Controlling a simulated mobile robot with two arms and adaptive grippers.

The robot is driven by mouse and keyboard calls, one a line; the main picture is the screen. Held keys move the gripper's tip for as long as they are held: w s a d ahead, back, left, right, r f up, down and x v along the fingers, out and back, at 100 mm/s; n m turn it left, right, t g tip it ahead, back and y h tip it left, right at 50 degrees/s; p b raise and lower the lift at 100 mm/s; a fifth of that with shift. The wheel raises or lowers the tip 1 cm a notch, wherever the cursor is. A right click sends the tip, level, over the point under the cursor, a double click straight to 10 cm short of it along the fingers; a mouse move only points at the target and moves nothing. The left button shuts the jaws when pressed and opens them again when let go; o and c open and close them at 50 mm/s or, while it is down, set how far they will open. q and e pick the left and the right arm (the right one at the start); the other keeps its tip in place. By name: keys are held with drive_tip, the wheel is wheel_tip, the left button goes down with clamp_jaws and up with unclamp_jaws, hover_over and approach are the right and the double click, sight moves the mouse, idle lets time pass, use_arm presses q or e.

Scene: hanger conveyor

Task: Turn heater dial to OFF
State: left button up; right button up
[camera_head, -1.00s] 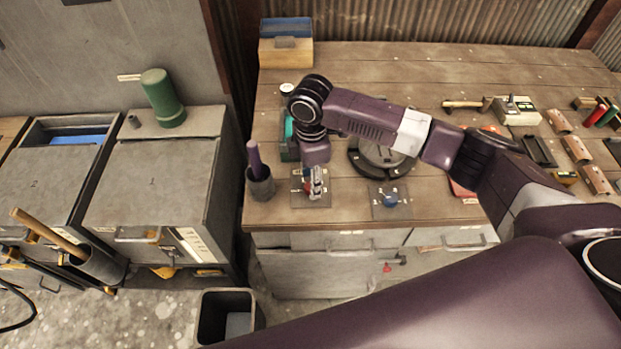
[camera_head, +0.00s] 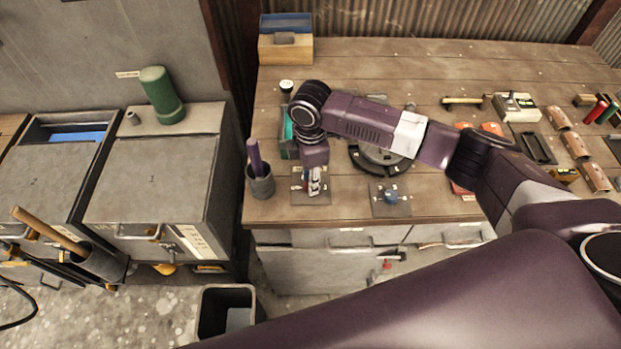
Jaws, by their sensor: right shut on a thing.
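My right gripper (camera_head: 314,188) reaches down over the left dial plate (camera_head: 324,199) near the front left of the workbench. It is shut on the dial there, which is mostly hidden by the fingers; a little red shows beside them. The labels on this plate are too small to read, so its setting cannot be told. A second plate (camera_head: 378,209) with a blue dial (camera_head: 391,196) lies to the right, apart from the gripper. My left gripper is not in view.
A dark cup (camera_head: 261,186) with a purple handle stands just left of the left plate. A round dark device (camera_head: 372,166) sits behind the blue dial. Tools and small parts lie on the bench's right side (camera_head: 540,148). A bin (camera_head: 212,312) stands on the floor below.

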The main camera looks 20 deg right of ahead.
drive_tip(key=shift+n, duration=0.3)
drive_tip(key=shift+r+n+p, duration=0.1)
drive_tip(key=shift+n+p, duration=0.35)
drive_tip(key=shift+n, duration=0.35)
drive_tip(key=n, duration=0.2)
drive_tip(key=shift+n+p, duration=0.4)
drive_tip(key=n, duration=0.2)
drive_tip(key=shift+n, duration=0.3)
drive_tip(key=n, duration=0.3)
drive_tip(key=shift+n, duration=0.4)
drive_tip(key=n, duration=0.6)
drive_tip(key=n+b, duration=0.1)
drive_tip(key=n, duration=0.5)
drive_tip(key=shift+w+n, duration=0.1)
drive_tip(key=shift+n, duration=0.3)
